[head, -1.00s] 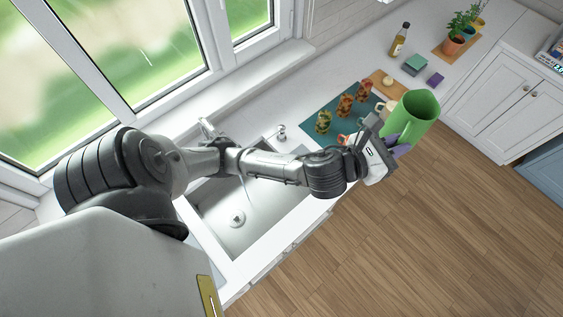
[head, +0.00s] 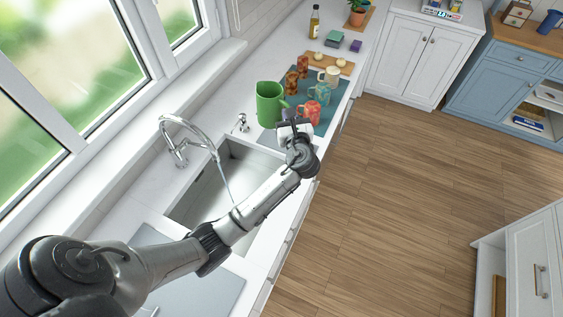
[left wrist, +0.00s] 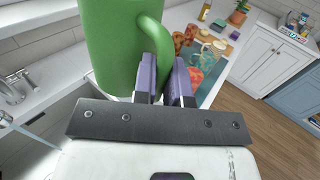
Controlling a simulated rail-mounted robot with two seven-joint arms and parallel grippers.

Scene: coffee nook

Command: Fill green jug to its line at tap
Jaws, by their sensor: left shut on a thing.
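The green jug (head: 269,103) is upright in my left gripper (head: 290,117), near the far right corner of the sink. In the left wrist view the purple fingers (left wrist: 165,80) are shut on the handle of the jug (left wrist: 112,45). The tap (head: 190,135) is a curved chrome spout at the sink's window side, and a thin stream of water falls from it into the sink (head: 205,190). The jug is apart from the stream. The inside of the jug and its line cannot be made out. My right gripper is not in view.
A teal mat (head: 327,117) beside the jug holds several mugs, including an orange-red one (head: 309,113). A small chrome dispenser (head: 240,124) stands behind the sink. A wooden board (head: 335,66) and an oil bottle (head: 314,22) are farther along the counter. The floor is clear.

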